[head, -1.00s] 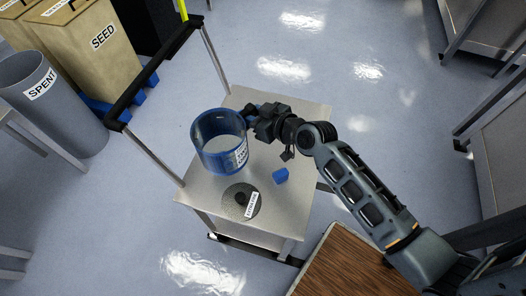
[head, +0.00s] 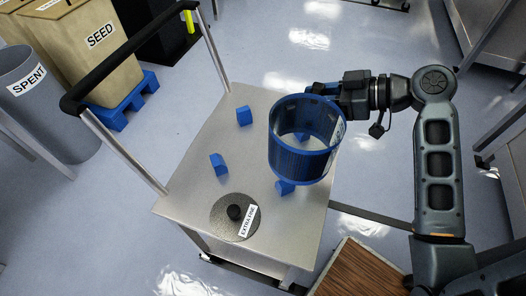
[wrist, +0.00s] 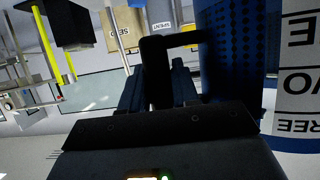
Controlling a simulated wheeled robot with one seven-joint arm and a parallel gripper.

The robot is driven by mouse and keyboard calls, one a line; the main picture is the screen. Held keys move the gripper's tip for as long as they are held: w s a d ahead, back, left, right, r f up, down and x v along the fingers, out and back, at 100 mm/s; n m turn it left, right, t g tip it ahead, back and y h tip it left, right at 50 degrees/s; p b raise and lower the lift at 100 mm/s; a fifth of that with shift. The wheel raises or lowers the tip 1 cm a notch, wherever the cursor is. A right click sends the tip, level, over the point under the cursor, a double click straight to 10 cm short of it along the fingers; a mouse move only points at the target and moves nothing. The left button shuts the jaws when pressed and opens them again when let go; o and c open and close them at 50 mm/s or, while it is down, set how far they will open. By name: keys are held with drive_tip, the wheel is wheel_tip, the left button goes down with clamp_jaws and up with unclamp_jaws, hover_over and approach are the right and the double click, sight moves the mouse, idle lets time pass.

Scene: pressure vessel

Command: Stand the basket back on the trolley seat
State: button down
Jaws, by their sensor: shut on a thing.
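The basket (head: 300,160) is a blue open cylinder with a pale label on its right side. It appears raised over the right part of the trolley top, roughly upright. My gripper (head: 328,90) is shut on the basket at its far upper side. In the wrist view, the basket (wrist: 232,60) stands right of my gripper (wrist: 157,85), and the exact contact is hard to make out. The trolley seat shows as blue blocks on the steel top: one at the back (head: 244,116), one at left (head: 218,164), and one (head: 285,187) partly hidden below the basket.
A round mesh disc (head: 233,216) with a black knob and an "EXTRA FINE" label lies on the trolley top (head: 180,195) near the front. The trolley's black push handle (head: 125,60) rises at left.

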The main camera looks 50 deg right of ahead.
drive_tip(key=shift+w+d+f+b, duration=0.3)
drive_tip(key=shift+w+d+f, duration=0.05)
drive_tip(key=shift+w+f, duration=1.5)
drive_tip(key=shift+w+d+f+b, duration=0.35)
drive_tip(key=shift+w+f, duration=1.35)
drive_tip(key=shift+w, duration=0.3)
drive_tip(key=shift+w+d+f+b, duration=0.3)
drive_tip(key=shift+w+d+f, duration=0.05)
drive_tip(key=shift+w+f, duration=1.5)
drive_tip(key=shift+r, duration=0.1)
drive_tip(key=c, duration=0.8)
unclamp_jaws()
drive_tip(key=shift+c, duration=0.2)
drive_tip(key=v, duration=0.4)
drive_tip(key=d+v, duration=0.1)
drive_tip(key=v, duration=0.1)
drive_tip(key=shift+s+f, duration=0.1)
drive_tip(key=shift+f, duration=0.15)
drive_tip(key=shift+s+d+r, duration=0.2)
drive_tip(key=shift+s+r, duration=0.05)
drive_tip(key=shift+s, duration=0.3)
